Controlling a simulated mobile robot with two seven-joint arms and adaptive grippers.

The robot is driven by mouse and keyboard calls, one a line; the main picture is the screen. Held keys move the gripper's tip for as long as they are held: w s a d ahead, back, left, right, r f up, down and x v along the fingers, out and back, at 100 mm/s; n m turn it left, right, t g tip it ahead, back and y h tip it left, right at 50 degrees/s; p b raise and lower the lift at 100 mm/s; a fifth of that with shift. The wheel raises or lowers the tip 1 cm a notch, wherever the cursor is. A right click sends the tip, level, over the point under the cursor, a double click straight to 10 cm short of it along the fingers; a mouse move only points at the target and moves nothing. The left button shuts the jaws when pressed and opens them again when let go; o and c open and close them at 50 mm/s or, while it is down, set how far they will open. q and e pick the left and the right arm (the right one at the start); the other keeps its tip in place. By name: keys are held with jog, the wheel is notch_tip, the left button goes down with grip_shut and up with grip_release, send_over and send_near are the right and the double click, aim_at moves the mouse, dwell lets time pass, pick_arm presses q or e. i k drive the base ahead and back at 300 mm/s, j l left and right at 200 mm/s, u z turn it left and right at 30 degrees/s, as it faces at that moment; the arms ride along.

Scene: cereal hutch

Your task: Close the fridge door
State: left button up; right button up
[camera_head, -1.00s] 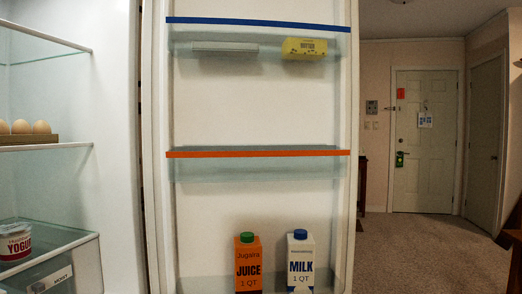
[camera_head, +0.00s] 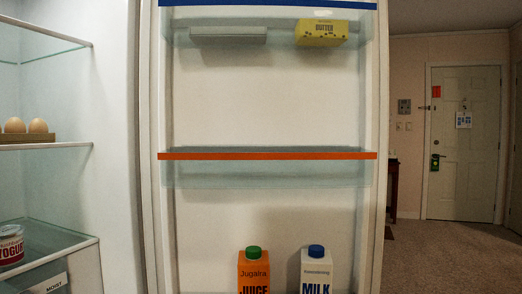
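The fridge door (camera_head: 265,110) stands open, and its inner side with shelves fills the middle of the view. Its top shelf has a blue edge and its middle shelf an orange edge. A yellow butter pack (camera_head: 321,33) and a grey-white box (camera_head: 228,36) sit on the upper shelf. An orange juice carton (camera_head: 253,272) and a white milk carton (camera_head: 316,272) stand at the bottom. The fridge interior (camera_head: 110,110) is at the left, beside the door's hinge side. Neither of my grippers is in view.
Inside the fridge, eggs (camera_head: 38,126) sit on a shelf and a yogurt tub (camera_head: 11,247) stands lower down. Right of the fridge door, carpet (camera_head: 450,260) leads to a room door (camera_head: 463,143) at the back. A dark wooden piece (camera_head: 393,185) stands by the wall.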

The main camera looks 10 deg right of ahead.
aim_at(194, 238)
jog(key=i+l+u, duration=0.2)
jog(key=l, duration=0.15)
jog(key=i+l+u, duration=0.2)
jog(key=l, duration=0.15)
jog(key=l+u, duration=0.2)
jog(key=l, duration=0.15)
